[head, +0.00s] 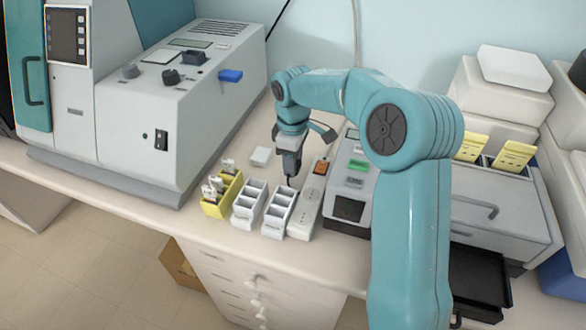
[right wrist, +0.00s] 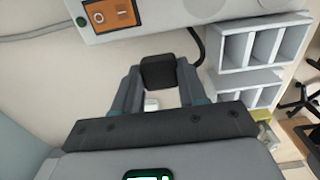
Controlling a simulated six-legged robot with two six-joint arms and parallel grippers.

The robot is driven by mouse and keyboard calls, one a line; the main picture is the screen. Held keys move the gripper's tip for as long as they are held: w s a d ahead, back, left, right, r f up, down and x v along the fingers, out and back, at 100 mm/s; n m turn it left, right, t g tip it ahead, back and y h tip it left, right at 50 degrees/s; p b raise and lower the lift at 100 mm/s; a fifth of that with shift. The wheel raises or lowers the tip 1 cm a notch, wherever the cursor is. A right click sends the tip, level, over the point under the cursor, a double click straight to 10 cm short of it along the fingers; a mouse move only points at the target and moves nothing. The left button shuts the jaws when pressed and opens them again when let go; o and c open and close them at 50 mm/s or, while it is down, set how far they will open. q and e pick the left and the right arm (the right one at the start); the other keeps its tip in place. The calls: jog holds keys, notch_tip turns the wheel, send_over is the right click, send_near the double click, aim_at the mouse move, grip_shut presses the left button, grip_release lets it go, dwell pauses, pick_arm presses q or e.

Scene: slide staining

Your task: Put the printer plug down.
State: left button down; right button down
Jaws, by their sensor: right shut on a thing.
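My right gripper (head: 290,168) points down over the bench, just left of the power strip's far end. In the right wrist view its two fingers (right wrist: 158,80) are closed on the black printer plug (right wrist: 158,71). A black cable (right wrist: 200,48) runs to the right of the plug, beside the strip. The white power strip (head: 306,209) has an orange switch (head: 320,168), which also shows in the wrist view (right wrist: 112,14). The plug looks apart from the strip; its height over the bench is hard to tell. My left gripper is not in view.
White slide racks (head: 249,205) (head: 279,213) and a yellow rack (head: 222,194) with slides stand left of the strip. A grey device (head: 350,185) stands right of it. A small white block (head: 260,156) lies on the bench. A large grey machine (head: 180,100) fills the left.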

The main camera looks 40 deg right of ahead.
notch_tip(320, 180, down, 3)
jog(key=shift+w+f, duration=0.1)
jog(key=shift+f+b, duration=0.4)
jog(key=shift+f, duration=0.1)
jog(key=c, duration=0.6)
grip_release()
jog(key=shift+r, duration=0.15)
jog(key=shift+r+p, duration=0.35)
notch_tip(320, 180, up, 12)
jog(key=shift+r+p, duration=0.15)
jog(key=shift+p, duration=0.25)
